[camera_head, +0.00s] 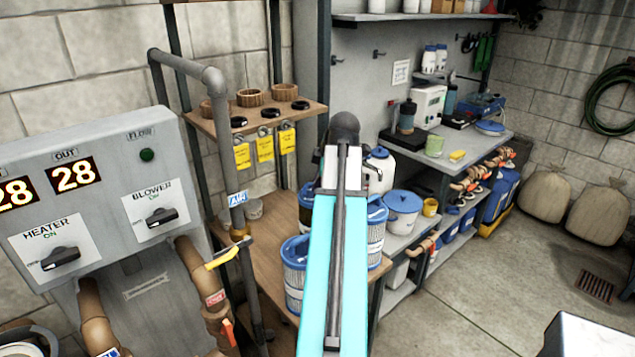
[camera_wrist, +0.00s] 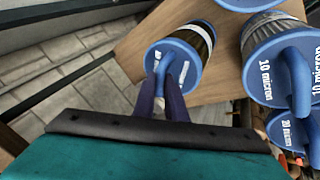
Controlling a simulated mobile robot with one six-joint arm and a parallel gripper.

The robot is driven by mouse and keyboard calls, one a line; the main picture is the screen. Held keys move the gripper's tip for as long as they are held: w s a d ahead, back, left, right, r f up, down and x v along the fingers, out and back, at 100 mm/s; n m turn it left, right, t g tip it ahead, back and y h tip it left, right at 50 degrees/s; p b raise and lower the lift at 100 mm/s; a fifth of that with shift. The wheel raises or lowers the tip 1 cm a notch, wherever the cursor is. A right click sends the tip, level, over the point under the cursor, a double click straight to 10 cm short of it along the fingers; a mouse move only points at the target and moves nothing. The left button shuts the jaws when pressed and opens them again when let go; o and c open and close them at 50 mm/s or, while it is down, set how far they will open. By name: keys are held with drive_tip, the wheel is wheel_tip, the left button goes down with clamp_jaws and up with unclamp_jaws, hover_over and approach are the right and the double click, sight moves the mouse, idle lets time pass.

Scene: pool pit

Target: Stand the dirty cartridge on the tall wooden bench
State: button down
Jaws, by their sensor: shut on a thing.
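In the wrist view my gripper (camera_wrist: 170,82) is shut on the blue loop handle of a cartridge (camera_wrist: 203,42) with a blue cap and dark, brownish pleats, the dirty cartridge. It is over the wooden bench top (camera_wrist: 216,86), close to an edge; I cannot tell whether its base touches the wood.
Cartridges marked 10 micron (camera_wrist: 268,48) and 20 micron (camera_wrist: 292,132) crowd the right of the wrist view. Pipes and the heater panel (camera_head: 100,200) stand left of the bench. A grey workbench (camera_head: 480,150) with equipment is at right. Floor (camera_head: 450,300) at right is largely clear.

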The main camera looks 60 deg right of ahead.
drive_tip(key=c, duration=1.8)
unclamp_jaws()
drive_tip(key=shift+r, duration=0.15)
drive_tip(key=b+v, duration=0.2)
drive_tip(key=v, duration=0.9)
drive_tip(key=shift+s+r, duration=0.2)
drive_tip(key=shift+r, duration=0.15)
drive_tip(key=shift+a, duration=0.1)
